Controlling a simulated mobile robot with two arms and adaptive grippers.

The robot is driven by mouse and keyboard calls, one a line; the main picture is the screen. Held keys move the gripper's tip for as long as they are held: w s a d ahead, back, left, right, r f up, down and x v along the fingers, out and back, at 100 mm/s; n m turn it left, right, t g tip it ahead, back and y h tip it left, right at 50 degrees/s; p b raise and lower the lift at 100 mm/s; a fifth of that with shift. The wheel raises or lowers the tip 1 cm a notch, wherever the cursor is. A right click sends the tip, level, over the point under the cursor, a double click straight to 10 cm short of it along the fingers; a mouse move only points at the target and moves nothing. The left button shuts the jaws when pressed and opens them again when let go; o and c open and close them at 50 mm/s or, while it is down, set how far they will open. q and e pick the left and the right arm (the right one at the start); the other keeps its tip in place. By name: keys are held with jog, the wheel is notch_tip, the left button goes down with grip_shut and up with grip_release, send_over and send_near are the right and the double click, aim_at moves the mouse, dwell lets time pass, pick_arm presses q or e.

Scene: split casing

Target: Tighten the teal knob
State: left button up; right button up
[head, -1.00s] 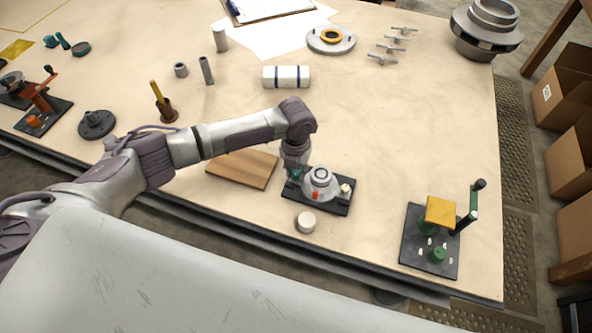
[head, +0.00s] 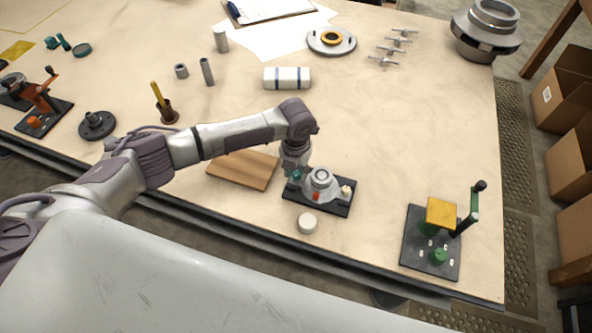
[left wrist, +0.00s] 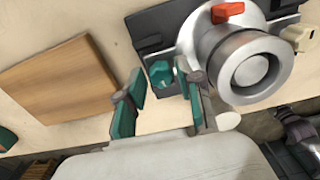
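The teal knob (left wrist: 160,73) sits on the dark base plate (head: 335,208), left of the round grey casing (head: 320,182). In the left wrist view it lies between the teal-padded fingers of my left gripper (left wrist: 164,90), with gaps to both sides. My left gripper is open and points down over the plate's left end in the head view (head: 296,174). The casing carries a red part (left wrist: 228,12) and a cream knob (left wrist: 300,37) on its far side from the teal knob.
A wooden board (head: 243,170) lies left of the plate. A white round piece (head: 307,223) stands just in front. A second black plate with a crank (head: 432,262) is at the right.

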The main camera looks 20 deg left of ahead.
aim_at(296, 173)
pick_arm(q)
notch_tip(296, 173, up, 12)
dwell(0.5)
dwell(0.3)
